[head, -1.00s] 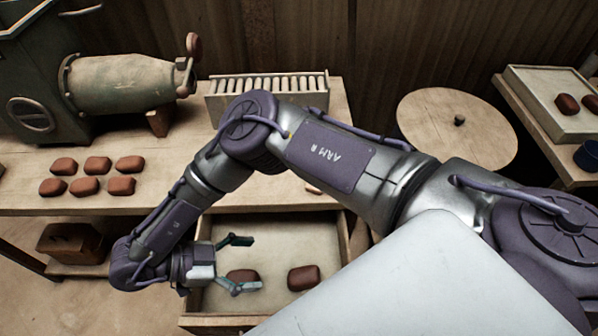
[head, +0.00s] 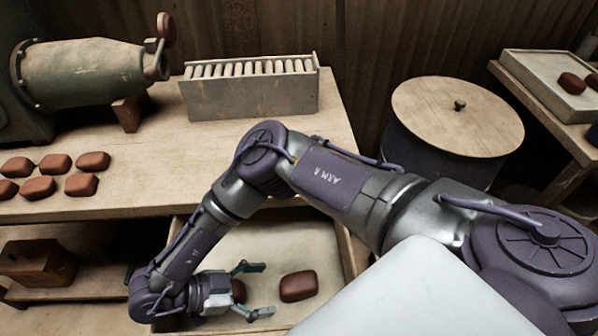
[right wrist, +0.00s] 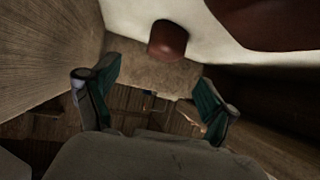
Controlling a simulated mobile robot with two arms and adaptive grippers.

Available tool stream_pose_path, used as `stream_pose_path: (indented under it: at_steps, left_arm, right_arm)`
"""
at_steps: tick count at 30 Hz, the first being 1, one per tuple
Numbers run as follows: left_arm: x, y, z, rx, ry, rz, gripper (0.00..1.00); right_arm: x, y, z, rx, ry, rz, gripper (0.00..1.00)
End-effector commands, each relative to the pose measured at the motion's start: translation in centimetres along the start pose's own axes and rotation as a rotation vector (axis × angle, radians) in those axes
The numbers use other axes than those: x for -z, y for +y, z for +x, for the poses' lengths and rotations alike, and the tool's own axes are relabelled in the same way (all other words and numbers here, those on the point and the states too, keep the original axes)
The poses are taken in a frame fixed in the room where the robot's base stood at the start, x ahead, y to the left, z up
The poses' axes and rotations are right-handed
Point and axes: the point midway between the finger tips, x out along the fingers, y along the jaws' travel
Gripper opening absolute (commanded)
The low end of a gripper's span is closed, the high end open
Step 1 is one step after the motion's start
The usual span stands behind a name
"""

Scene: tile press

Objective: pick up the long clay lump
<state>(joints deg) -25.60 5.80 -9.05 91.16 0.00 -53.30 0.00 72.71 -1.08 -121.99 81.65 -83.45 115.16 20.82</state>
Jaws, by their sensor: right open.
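Two red-brown clay lumps lie in the open drawer (head: 225,246). The right lump (head: 297,286) shows whole and looks somewhat elongated. The left lump (head: 239,291) is mostly hidden behind my right gripper, so I cannot compare their lengths. My right gripper (head: 264,290) is open and empty, its fingers pointing right, the tips just short of the right lump. In the right wrist view, one lump (right wrist: 167,40) shows beyond the open fingers and a larger, dark one (right wrist: 268,22) is cut off at the upper right. My left gripper is not in view.
Several clay lumps (head: 54,164) lie on the bench (head: 150,180) above the drawer. A slotted rack (head: 248,98) and a green machine (head: 80,75) stand behind. A round lidded drum (head: 456,115) and a side table with a tray (head: 545,80) are at the right.

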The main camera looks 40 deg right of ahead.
Motion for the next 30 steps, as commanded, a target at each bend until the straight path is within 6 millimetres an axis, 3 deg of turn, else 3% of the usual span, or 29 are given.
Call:
stream_pose_path:
  at_steps: [3, 11, 20, 30]
  left_arm:
    - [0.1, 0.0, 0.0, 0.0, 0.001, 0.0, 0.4]
    - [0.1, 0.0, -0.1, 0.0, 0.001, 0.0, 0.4]
    - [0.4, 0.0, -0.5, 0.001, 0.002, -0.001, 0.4]
    - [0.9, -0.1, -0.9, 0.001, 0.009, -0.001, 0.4]
  right_arm:
    - [0.0, 0.1, 2.3, -0.004, 0.001, -0.002, 0.85]
    - [0.0, 0.0, 4.3, -0.001, 0.0, 0.0, 0.85]
    - [-0.2, -0.5, 8.5, -0.003, 0.0, -0.001, 0.85]
    - [-0.1, -0.6, 9.1, 0.0, -0.002, 0.0, 0.83]
